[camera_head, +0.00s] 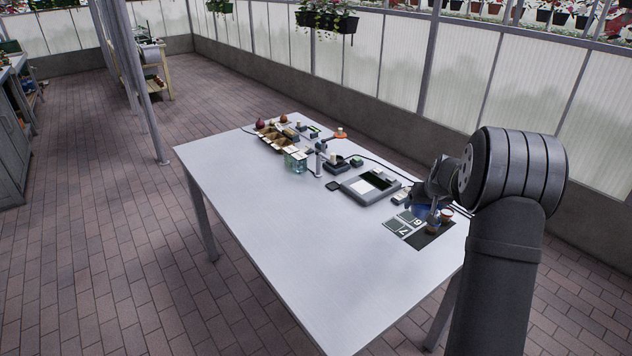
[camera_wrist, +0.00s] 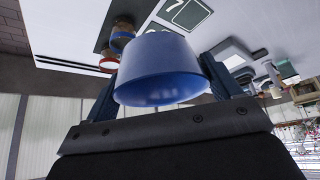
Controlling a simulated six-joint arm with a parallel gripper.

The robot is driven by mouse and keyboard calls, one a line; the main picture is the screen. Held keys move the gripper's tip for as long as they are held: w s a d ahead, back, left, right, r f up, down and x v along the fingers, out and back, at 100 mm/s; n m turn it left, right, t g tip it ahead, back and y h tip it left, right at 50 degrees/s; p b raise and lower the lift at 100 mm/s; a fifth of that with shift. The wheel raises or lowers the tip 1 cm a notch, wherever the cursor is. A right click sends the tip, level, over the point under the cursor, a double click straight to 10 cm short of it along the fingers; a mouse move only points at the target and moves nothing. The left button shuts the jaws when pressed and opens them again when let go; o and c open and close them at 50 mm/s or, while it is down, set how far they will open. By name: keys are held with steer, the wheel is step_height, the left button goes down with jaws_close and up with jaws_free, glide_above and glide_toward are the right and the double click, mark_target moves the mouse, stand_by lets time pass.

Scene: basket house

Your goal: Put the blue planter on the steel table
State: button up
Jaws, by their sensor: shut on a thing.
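The blue planter (camera_wrist: 163,68) sits between the two fingers of my gripper (camera_wrist: 165,60) in the wrist view, and the gripper is shut on it. In the head view only a small blue patch of the planter (camera_head: 420,210) shows under my gripper (camera_head: 428,203), the rest hidden by the arm. The steel table (camera_head: 250,210) is long and pale grey, and the planter is over its right end, next to the numbered cards. I cannot tell whether the planter touches the tabletop.
A grey flat device (camera_head: 370,186), a glass container (camera_head: 296,161) and a cardboard seed tray (camera_head: 277,140) stand along the back edge. The table's left and front are clear.

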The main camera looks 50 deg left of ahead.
steer(key=s+a+n+g+y, duration=0.15)
steer(key=s+a+n, duration=0.25)
steer(key=s+a, duration=1.45)
steer(key=shift+g+h, duration=0.25)
steer(key=s+a+f, duration=0.6)
steer(key=s+a, duration=0.1)
steer(key=shift+s+a+f, duration=0.2)
steer(key=shift+s+f, duration=0.05)
steer(key=shift+f, duration=0.05)
steer(key=shift+s+a+f, duration=0.2)
steer(key=shift+a+f, duration=0.05)
steer(key=shift+f, duration=1.9)
steer(key=shift+f, duration=0.1)
steer(key=shift+f, duration=0.1)
steer(key=o, duration=1)
steer(key=shift+c, duration=0.2)
